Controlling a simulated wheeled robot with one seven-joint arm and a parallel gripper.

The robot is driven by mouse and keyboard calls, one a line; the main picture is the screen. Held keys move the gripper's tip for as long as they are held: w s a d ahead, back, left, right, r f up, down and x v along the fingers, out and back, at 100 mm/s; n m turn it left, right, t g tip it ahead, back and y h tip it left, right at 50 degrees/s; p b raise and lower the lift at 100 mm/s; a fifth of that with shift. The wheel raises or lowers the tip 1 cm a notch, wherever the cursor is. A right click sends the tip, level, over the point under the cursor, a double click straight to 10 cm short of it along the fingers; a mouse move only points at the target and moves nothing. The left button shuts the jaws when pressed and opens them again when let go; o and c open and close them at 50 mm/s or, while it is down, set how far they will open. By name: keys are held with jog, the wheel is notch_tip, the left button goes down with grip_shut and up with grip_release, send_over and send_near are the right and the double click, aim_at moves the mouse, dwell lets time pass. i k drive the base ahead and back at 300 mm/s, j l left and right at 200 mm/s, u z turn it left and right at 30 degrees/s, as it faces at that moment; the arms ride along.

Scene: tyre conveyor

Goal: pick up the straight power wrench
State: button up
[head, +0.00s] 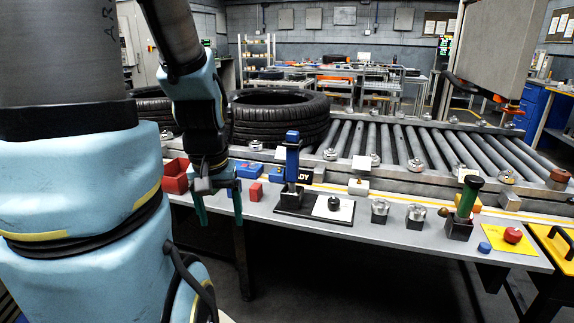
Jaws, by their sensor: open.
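Two upright tools stand on the grey bench. One is blue (292,158), in a black holder on a black-and-white plate (335,208). The other has a green cylindrical handle (468,196) and stands in a black block holder (458,228) farther right. I cannot tell for certain which is the straight power wrench. My gripper (218,206) is open and empty, pointing down at the bench's front edge, left of the blue tool and apart from it. My arm hides part of the bench behind it.
Tyres (282,118) rest on the roller conveyor (430,150) behind.

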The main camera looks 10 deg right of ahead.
aim_at(292, 142)
jog(key=u, duration=1.05)
jog(key=k+l+u, duration=0.3)
jog(key=l, duration=0.15)
jog(key=k+l+u, duration=0.35)
